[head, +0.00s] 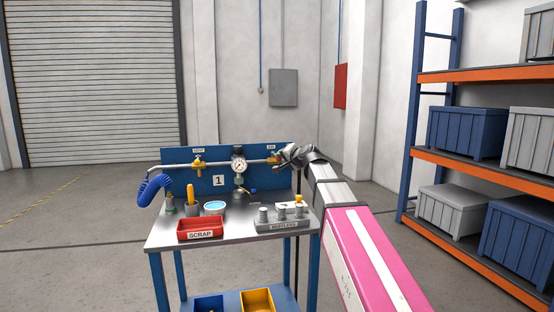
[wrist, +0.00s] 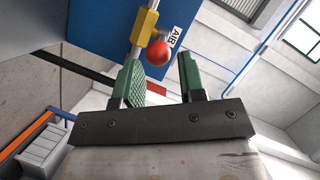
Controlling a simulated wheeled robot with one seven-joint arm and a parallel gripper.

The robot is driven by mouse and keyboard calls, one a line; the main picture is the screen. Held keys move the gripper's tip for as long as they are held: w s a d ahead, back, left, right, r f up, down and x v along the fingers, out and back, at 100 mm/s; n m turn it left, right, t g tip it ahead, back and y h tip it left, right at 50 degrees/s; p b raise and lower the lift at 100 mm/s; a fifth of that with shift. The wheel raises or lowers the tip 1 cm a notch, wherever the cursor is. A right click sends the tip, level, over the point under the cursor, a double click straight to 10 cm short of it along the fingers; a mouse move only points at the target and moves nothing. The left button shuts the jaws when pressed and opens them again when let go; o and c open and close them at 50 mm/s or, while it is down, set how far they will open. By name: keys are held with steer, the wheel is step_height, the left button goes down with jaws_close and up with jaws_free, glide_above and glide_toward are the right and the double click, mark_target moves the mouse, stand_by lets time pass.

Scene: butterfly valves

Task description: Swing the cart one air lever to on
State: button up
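The cart with number plate 1 (head: 218,181) has a blue back panel with a pipe, a gauge (head: 238,165) and two valves. The air valve is at the pipe's right end under the AIR label (head: 271,147). In the wrist view its yellow body (wrist: 145,27) and a red ball knob (wrist: 158,52) show, the knob just beyond the fingertips. My gripper (wrist: 161,66) is open, its green fingers apart with the knob in line with the gap. In the head view my gripper (head: 284,157) partly hides this valve. I cannot tell the lever's angle or whether a finger touches it.
A yellow vent valve (head: 198,164) sits left on the pipe. A red scrap tray (head: 201,228), a muffler block (head: 283,224) and a blue coiled hose (head: 151,188) are at the cart. A rack with crates (head: 467,131) stands right. Floor to the left is clear.

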steer(key=x, duration=0.5)
jaws_close()
